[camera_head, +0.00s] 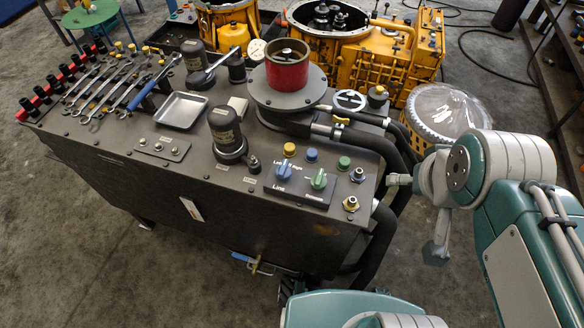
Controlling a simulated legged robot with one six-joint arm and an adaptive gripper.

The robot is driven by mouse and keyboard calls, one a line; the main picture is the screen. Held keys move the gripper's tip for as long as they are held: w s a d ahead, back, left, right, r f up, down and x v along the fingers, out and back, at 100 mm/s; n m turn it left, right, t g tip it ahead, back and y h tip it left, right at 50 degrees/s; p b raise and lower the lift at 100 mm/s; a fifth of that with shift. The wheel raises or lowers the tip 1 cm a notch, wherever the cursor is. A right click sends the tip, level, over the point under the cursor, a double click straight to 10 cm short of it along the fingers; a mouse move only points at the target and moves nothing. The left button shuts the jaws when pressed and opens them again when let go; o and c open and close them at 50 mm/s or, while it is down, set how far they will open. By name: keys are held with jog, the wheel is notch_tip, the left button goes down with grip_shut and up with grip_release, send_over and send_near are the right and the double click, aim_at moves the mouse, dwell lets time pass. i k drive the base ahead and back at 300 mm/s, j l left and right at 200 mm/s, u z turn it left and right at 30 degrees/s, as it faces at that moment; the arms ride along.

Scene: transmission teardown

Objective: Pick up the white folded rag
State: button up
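A small pale flat piece (238,105) lies on the dark bench top, between the shallow metal tray and the central round housing. It may be the white folded rag, but it is too small to be sure. A dark canister in front of it hides part of it. My teal and white arm comes in from the right. Its end, with what seems to be my gripper (436,252), hangs beyond the bench's right end, well apart from the pale piece. Its fingers are too unclear to tell open from shut.
The dark bench (130,175) carries a metal tray (181,110), several wrenches (105,88), dark canisters (228,135), a red-topped housing (287,70) and a knob panel (300,183). Black hoses (395,165) bend down its right end. Yellow gearbox casings (385,60) stand behind.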

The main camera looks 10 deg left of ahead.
aim_at(241, 106)
jog(key=k+j+z, duration=0.1)
jog(key=k+j, duration=0.5)
jog(key=k+j+z, duration=0.1)
jog(key=j, duration=0.3)
jog(key=k+j, duration=0.1)
jog(key=j, duration=0.25)
jog(key=k+j+z, duration=0.15)
jog(key=j, duration=0.25)
jog(key=k+j+z, duration=0.1)
jog(key=j, duration=0.25)
jog(key=i+j+z, duration=0.1)
jog(key=j, duration=0.25)
jog(key=i+j, duration=0.2)
jog(key=j, duration=0.2)
jog(key=i+j+z, duration=0.15)
jog(key=j, duration=0.2)
jog(key=i+j, duration=0.25)
jog(key=i, duration=0.15)
